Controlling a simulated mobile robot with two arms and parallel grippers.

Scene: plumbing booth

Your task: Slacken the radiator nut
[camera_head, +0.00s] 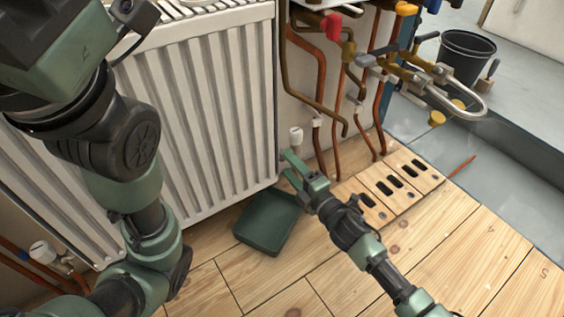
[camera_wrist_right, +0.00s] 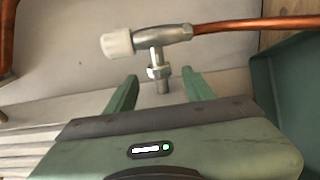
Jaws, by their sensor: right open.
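The radiator nut (camera_wrist_right: 159,72) is a bright metal hex nut under a metal valve body (camera_wrist_right: 165,37) with a white cap (camera_wrist_right: 117,43). A threaded stub points down from it. My right gripper (camera_wrist_right: 160,88) is open, with one finger on each side of the stub and visible gaps to both; contact with the nut does not show. In the head view the right gripper (camera_head: 288,164) is low beside the right edge of the white radiator (camera_head: 200,100), just below a white-capped valve (camera_head: 296,134). My left arm fills the left side; its gripper is out of view.
A green tray (camera_head: 268,222) lies on the wooden floor under the radiator corner. A copper pipe (camera_wrist_right: 255,24) runs right from the valve. More copper pipes (camera_head: 321,70) line the wall. Slotted wooden blocks (camera_head: 367,176) lie right of my gripper. A black bucket (camera_head: 465,58) stands farther back.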

